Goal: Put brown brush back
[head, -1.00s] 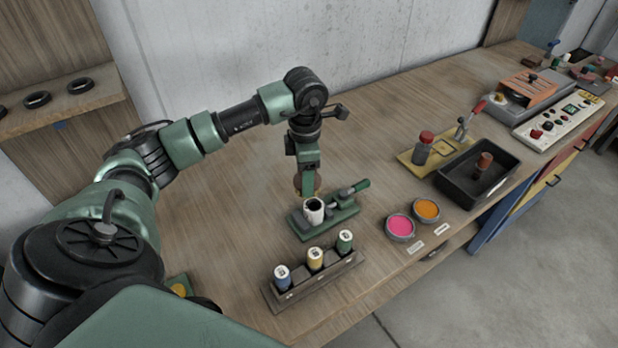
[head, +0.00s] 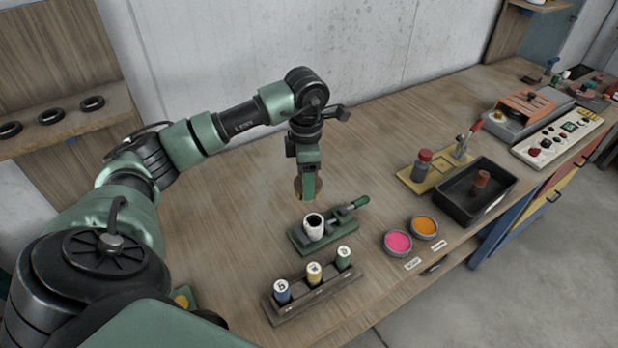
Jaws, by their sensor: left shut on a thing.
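My left gripper (head: 308,190) hangs pointing down over the bench, just behind the green clamp stand. It is shut on a brown thing (head: 298,187), which shows only as a small rounded piece beside the fingers. I take it for the brown brush, but most of it is hidden. The white cup (head: 313,228) with a dark opening sits upright in the green clamp stand (head: 340,236), below and apart from the gripper. A second brown object (head: 481,181) stands in the black tray (head: 458,200) at the right. My right gripper is not in view.
A wooden rack (head: 318,294) with blue, yellow and green spools stands in front. Pink (head: 398,242) and orange (head: 424,226) dishes lie near the front edge. A yellow plate (head: 420,180) carries a red-capped bottle.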

